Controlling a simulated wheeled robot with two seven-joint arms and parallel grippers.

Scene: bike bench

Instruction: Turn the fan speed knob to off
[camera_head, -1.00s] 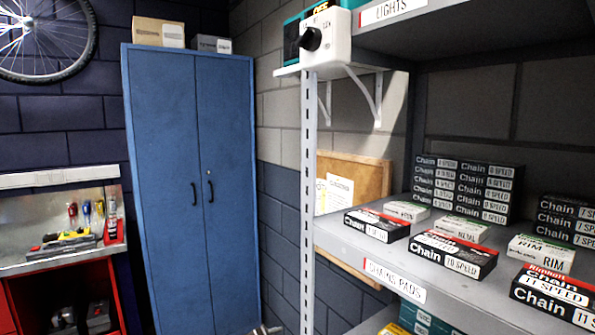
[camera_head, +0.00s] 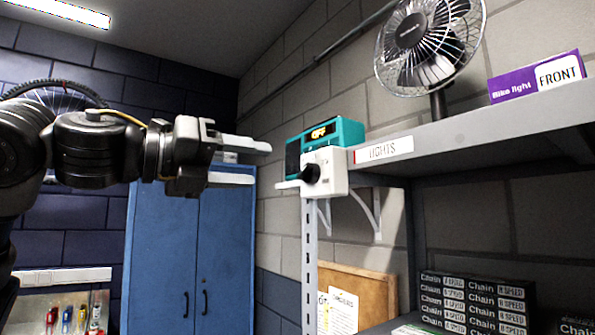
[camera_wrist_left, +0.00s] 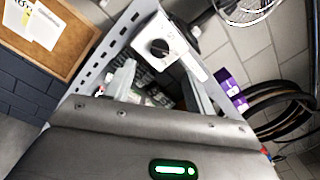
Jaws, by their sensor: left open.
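The black fan speed knob (camera_head: 310,173) sits on the front of a white box (camera_head: 335,170) at the shelf's left end. The knob also shows in the left wrist view (camera_wrist_left: 160,47), ahead of the gripper; its dial markings are too small to read. The fan (camera_head: 430,45) stands on the shelf above, to the right. My left gripper (camera_head: 261,163) is open and empty, left of the knob and apart from it, with its fingers pointing right. My right gripper is not in view.
A teal device (camera_head: 334,133) with a lit display that appears to read OFF stands behind the knob box. A purple bike light box (camera_head: 537,77) lies on the top shelf (camera_head: 480,125). A blue cabinet (camera_head: 165,250) stands behind my arm. Chain boxes (camera_head: 475,300) are below.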

